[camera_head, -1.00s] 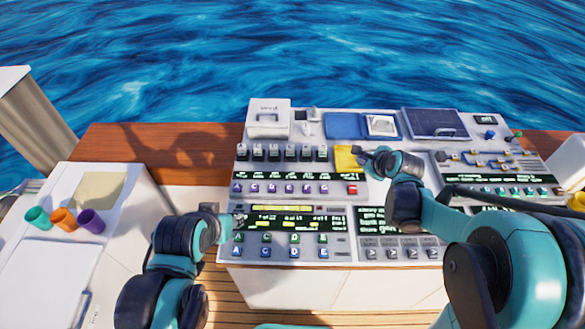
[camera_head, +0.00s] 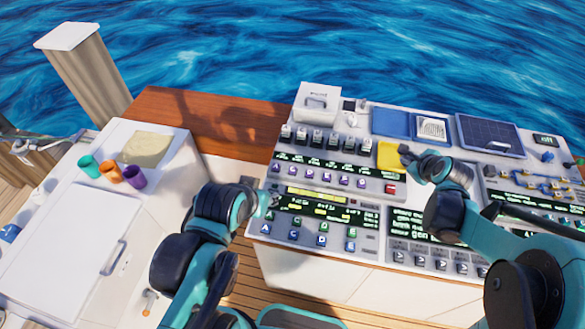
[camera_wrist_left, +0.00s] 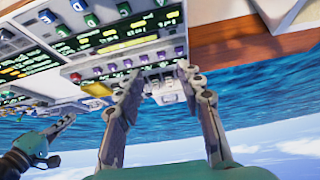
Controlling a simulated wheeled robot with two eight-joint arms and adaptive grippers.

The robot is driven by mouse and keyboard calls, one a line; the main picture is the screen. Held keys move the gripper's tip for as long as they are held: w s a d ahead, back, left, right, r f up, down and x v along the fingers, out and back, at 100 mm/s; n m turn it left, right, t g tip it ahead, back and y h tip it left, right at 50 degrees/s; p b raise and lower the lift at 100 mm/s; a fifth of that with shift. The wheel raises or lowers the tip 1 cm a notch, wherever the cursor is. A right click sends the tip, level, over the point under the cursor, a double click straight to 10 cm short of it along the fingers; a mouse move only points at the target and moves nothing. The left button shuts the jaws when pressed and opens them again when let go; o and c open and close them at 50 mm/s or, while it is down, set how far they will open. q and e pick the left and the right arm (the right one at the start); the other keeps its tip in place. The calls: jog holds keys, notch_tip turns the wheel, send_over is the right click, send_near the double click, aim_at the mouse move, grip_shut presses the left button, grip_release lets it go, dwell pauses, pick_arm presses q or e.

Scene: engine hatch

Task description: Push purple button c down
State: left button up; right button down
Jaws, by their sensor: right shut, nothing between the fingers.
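A row of several purple buttons runs across the console, with a red button (camera_head: 390,189) at its right end. The third from the left is probably purple button c (camera_head: 307,174), though its letter is too small to read surely. In the left wrist view the row appears turned around, with that button (camera_wrist_left: 145,58) seen between the fingers. My left gripper (camera_head: 272,200) is at the console's left side, below the purple row in the head view; its fingers (camera_wrist_left: 160,72) are apart and empty. My right gripper (camera_head: 405,153) is shut and empty beside the yellow pad.
Black-and-white switches (camera_head: 318,140) stand behind the purple row, and lettered blue and green buttons (camera_head: 322,241) lie in front. The yellow pad (camera_head: 388,156) is right of the switches. A white cabinet (camera_head: 75,235) with orange, teal and purple cups (camera_head: 110,172) stands left.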

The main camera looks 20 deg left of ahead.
pick_arm(q)
grip_shut()
dwell(1.0)
